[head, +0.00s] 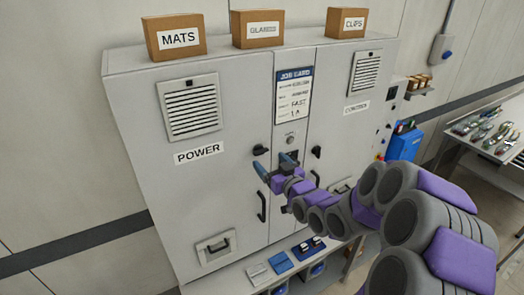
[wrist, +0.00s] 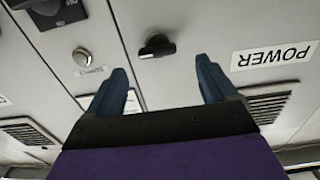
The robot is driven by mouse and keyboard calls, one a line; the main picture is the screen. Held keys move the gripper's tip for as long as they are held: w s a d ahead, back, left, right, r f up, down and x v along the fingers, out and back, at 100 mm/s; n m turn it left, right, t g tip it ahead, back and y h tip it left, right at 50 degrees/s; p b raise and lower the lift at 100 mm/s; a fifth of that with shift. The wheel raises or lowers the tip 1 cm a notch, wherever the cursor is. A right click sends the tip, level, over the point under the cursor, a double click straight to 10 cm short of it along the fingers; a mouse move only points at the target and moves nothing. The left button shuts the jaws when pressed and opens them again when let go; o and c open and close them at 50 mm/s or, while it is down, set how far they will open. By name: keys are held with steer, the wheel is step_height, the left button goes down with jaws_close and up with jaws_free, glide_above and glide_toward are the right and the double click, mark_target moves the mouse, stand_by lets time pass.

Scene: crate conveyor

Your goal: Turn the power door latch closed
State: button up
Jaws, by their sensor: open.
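The power door (head: 185,140) is the left door of the grey cabinet, with a POWER label (head: 198,153). Its latch (head: 260,150) is a small black knob near the door's inner edge. In the wrist view, which is upside down, the latch (wrist: 157,46) shows with its bar lying roughly across the picture. My gripper (head: 276,165) is open and empty, just below the latch in the head view. In the wrist view its blue fingers (wrist: 161,66) are spread, with the latch beyond and between their tips, apart from both.
Black door handles (head: 262,206) sit lower down. A round lock (head: 290,140) is on the centre strip under the job card (head: 293,95). Boxes (head: 175,36) stand on top. A parts table (head: 485,130) is at right.

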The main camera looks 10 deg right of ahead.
mark_target(263, 153)
steer(key=x, duration=0.5)
steer(key=shift+w+d+p, duration=0.2)
steer(key=shift+d+p, duration=0.1)
steer(key=shift+p, duration=0.1)
steer(key=shift+w+a, duration=0.25)
steer(key=shift+a, duration=0.1)
steer(key=shift+c, duration=0.2)
steer(key=c, duration=1)
